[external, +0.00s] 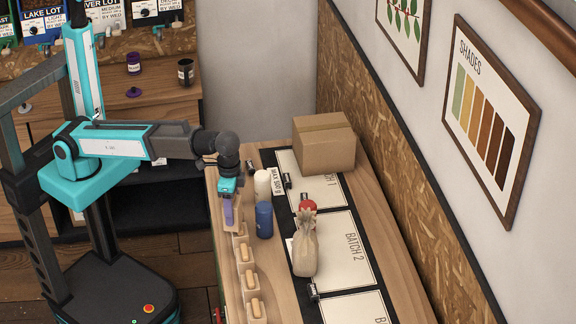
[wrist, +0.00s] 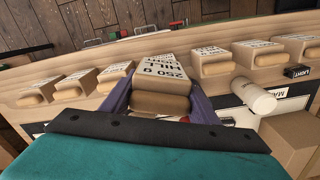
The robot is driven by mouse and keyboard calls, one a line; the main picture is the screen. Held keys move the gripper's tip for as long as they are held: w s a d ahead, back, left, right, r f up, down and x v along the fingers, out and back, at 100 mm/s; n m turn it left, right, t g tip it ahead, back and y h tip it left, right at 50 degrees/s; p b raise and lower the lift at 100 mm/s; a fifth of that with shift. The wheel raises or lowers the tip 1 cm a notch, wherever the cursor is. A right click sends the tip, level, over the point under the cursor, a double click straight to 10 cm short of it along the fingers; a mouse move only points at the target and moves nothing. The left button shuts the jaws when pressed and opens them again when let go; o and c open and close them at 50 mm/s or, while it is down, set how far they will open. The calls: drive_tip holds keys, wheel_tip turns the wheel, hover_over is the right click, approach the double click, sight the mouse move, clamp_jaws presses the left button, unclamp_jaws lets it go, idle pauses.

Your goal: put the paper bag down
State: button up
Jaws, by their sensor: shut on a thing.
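My gripper (external: 229,213) is over the left edge of the wooden counter, pointing down.
Several similar bags (external: 246,280) line the counter's left edge. Close right of my gripper stand a cream cylinder (external: 262,184) and a blue can (external: 264,220). Further right are a tied cloth sack (external: 304,252), a red item (external: 308,206), a cardboard box (external: 324,146) and batch mats (external: 347,240).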

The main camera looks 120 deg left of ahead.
drive_tip(key=d+f+b, duration=0.3)
drive_tip(key=d+f, duration=0.5)
drive_tip(key=d, duration=0.2)
drive_tip(key=shift+d+f+n, duration=0.2)
drive_tip(key=shift+d+n, duration=0.1)
drive_tip(key=shift+d, duration=0.05)
drive_tip(key=shift+s+r, duration=0.1)
